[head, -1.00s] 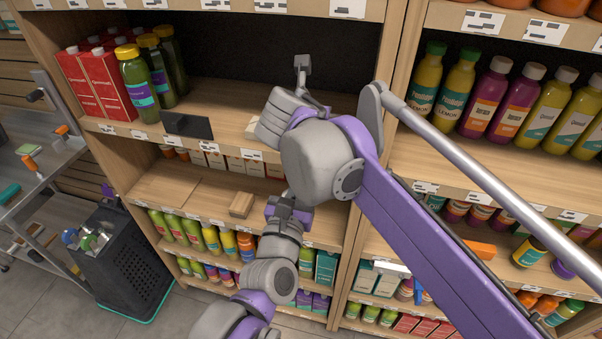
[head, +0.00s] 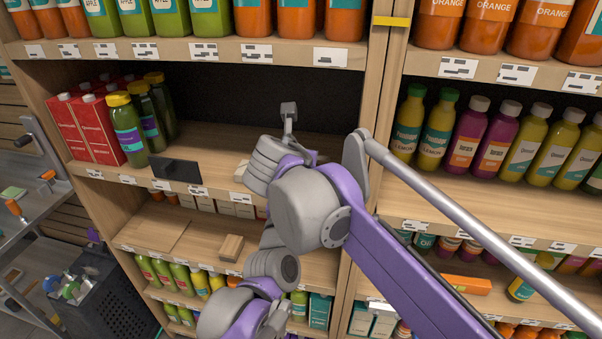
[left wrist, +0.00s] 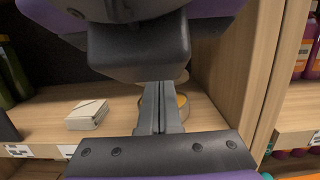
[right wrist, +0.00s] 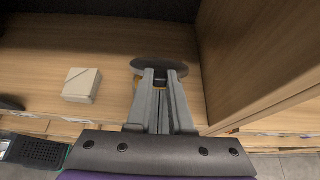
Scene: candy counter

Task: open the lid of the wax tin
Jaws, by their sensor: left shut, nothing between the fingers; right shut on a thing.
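The wax tin (right wrist: 136,86) is a small round tin with an orange-yellow side, on the wooden shelf. A dark round disc that looks like its lid (right wrist: 160,63) shows beyond my right fingertips. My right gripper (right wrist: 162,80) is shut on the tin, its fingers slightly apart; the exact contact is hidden. In the left wrist view the tin (left wrist: 182,104) is partly hidden behind my left gripper (left wrist: 161,90), whose fingers are shut together and empty. I cannot tell whether the left fingers touch the tin. In the head view my arms hide the tin and both sets of fingertips.
A white box (right wrist: 82,85) lies left of the tin. A wooden shelf divider (right wrist: 255,55) stands close on the right. Green bottles (head: 128,130), red cartons (head: 83,128) and a dark panel (head: 176,171) stand further left. A small wooden block (head: 231,247) lies on the shelf below.

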